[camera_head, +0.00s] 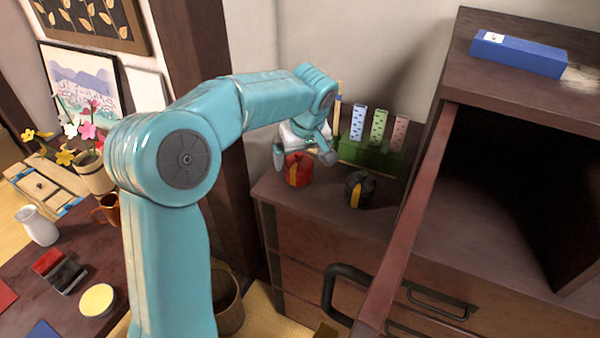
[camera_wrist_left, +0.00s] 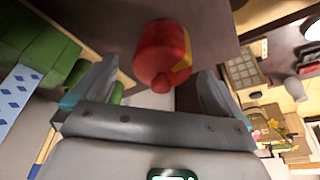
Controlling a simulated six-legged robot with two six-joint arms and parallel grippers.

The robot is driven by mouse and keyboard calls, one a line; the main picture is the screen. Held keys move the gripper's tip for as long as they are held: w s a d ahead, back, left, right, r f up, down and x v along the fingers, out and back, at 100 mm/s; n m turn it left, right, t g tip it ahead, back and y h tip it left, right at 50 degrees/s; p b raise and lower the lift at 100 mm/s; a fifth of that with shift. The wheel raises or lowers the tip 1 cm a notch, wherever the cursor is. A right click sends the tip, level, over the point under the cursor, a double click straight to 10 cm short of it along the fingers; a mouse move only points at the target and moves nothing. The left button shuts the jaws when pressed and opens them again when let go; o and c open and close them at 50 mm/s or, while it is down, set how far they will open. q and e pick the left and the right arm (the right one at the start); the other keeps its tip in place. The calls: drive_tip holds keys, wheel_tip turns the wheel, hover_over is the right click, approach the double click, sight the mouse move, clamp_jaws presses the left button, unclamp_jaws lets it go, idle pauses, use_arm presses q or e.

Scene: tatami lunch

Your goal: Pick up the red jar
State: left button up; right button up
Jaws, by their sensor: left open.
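The red jar (camera_head: 298,172) stands on the dark wooden cabinet top, near its left end. It is round, with a yellow patch on its side. My left gripper (camera_head: 306,156) is right at the jar in the head view, its fingers spread. In the left wrist view the red jar (camera_wrist_left: 162,55) lies just ahead of and between the two open fingers (camera_wrist_left: 152,88), with its knob toward the gripper. Whether a finger touches it I cannot tell. My right gripper is not in view.
A black jar (camera_head: 360,188) with a yellow patch stands right of the red one. Behind it a green holder (camera_head: 368,156) carries several patterned strips. The cabinet's raised right part, with a reddish edge (camera_head: 408,235), bears a blue box (camera_head: 518,54). A low table with cups is at lower left.

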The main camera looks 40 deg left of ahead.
sight(299, 161)
use_arm(q)
drive_tip(key=x, duration=0.4)
drive_tip(key=shift+s+f+b, duration=0.15)
drive_tip(key=shift+s+b, duration=0.05)
drive_tip(key=shift+b, duration=0.15)
drive_tip(key=shift+w+f, duration=0.1)
drive_tip(key=shift+f, duration=0.2)
drive_tip(key=shift+r, duration=0.1)
drive_tip(key=shift+c, duration=0.9)
drive_tip(key=c, duration=1)
